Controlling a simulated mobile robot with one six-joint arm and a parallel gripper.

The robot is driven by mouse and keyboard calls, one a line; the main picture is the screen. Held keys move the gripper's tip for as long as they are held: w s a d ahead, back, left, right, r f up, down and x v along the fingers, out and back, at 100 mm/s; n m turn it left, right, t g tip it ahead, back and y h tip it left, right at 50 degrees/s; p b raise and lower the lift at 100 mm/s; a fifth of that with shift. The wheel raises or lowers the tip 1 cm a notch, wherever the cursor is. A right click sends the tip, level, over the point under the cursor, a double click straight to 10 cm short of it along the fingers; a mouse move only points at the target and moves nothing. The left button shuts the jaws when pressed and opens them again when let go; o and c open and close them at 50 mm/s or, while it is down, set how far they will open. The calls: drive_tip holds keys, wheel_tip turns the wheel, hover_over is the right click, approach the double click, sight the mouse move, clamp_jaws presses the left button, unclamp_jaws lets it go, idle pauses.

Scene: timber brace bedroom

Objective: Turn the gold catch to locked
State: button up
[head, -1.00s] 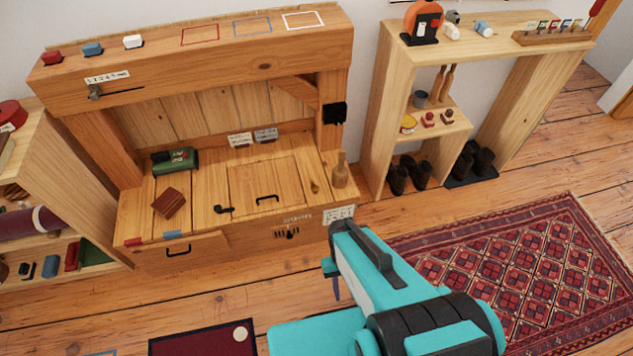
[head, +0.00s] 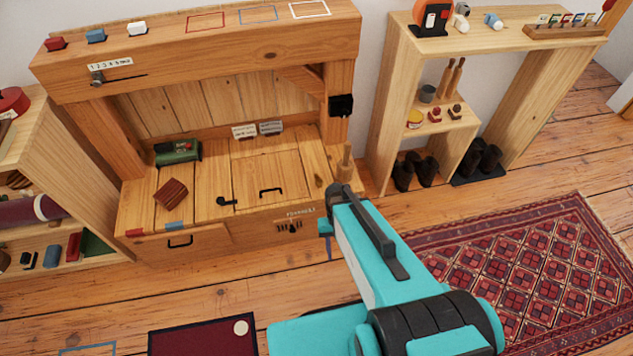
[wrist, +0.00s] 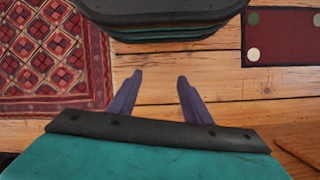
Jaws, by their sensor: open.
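The wooden bench (head: 216,210) stands ahead of me in the head view. A small gold-brown piece (head: 319,181) lies on the right of its top and may be the gold catch; its setting is too small to read. A black latch-like piece (head: 227,202) sits left of the black hatch handle (head: 270,190). My gripper shows in the wrist view (wrist: 158,95) with two purple fingers apart and nothing between them, above the plank floor. In the head view it is mostly hidden behind my arm, in front of the bench's right end.
A wooden peg-like object (head: 345,163) stands at the bench's right edge, near the gold-brown piece. A green box (head: 177,152) and a brown block (head: 171,193) rest on the left. A shelf unit (head: 383,120) stands right. A patterned rug (head: 510,270) covers the floor there.

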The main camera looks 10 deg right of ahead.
drive_tip(key=w+r+m+t+b, duration=0.1)
drive_tip(key=w+r+m+b, duration=0.1)
drive_tip(key=w, duration=0.6)
drive_tip(key=w+r+m+t+b, duration=0.1)
drive_tip(key=w+r+b, duration=0.15)
drive_tip(key=w, duration=0.65)
wheel_tip(320, 180, up, 11)
drive_tip(key=m+t+b, duration=0.2)
drive_tip(key=m+b, duration=0.1)
drive_tip(key=m, duration=0.1)
hover_over(319, 181)
drive_tip(key=shift+r, duration=0.2)
wheel_tip(319, 181, down, 14)
drive_tip(key=shift+r+b, duration=0.1)
drive_tip(key=shift+b, duration=0.3)
drive_tip(key=shift+s, duration=0.1)
